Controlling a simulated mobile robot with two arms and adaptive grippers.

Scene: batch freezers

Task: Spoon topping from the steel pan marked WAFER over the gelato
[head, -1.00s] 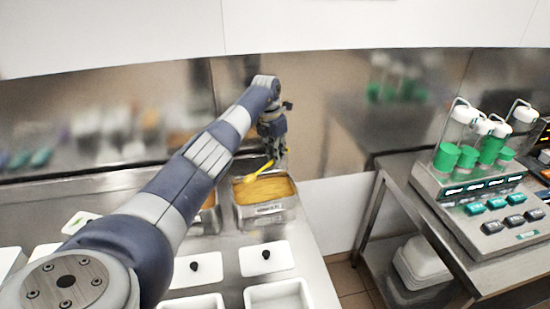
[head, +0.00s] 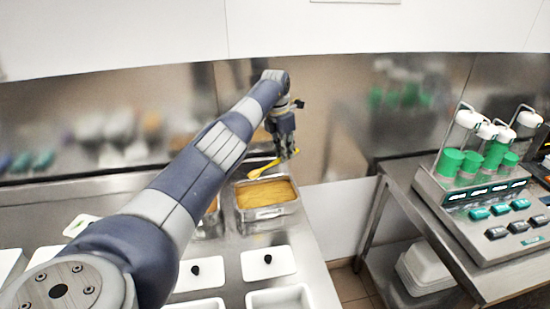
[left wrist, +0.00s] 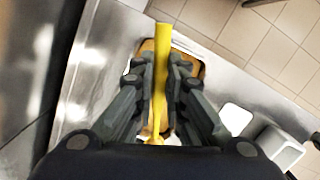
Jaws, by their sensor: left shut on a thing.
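My left gripper (head: 285,150) is shut on a yellow spoon (head: 265,170), above the back edge of a steel pan (head: 270,213) filled with golden-orange topping (head: 266,193). The spoon points left and slightly down in the head view. In the left wrist view the gripper (left wrist: 160,95) holds the yellow spoon (left wrist: 163,45) between its fingers, with the pan partly hidden behind them. The pan's marking is not legible. Whether the spoon carries topping is unclear. I cannot identify the gelato. My right gripper is not in view.
A second pan (head: 211,207) at the left is mostly hidden by my left arm. White lids (head: 268,263) with dark knobs and white tubs (head: 280,299) are nearer on the steel counter. A dispenser (head: 480,180) with green-and-white cylinders stands on the right table. A floor gap separates the counters.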

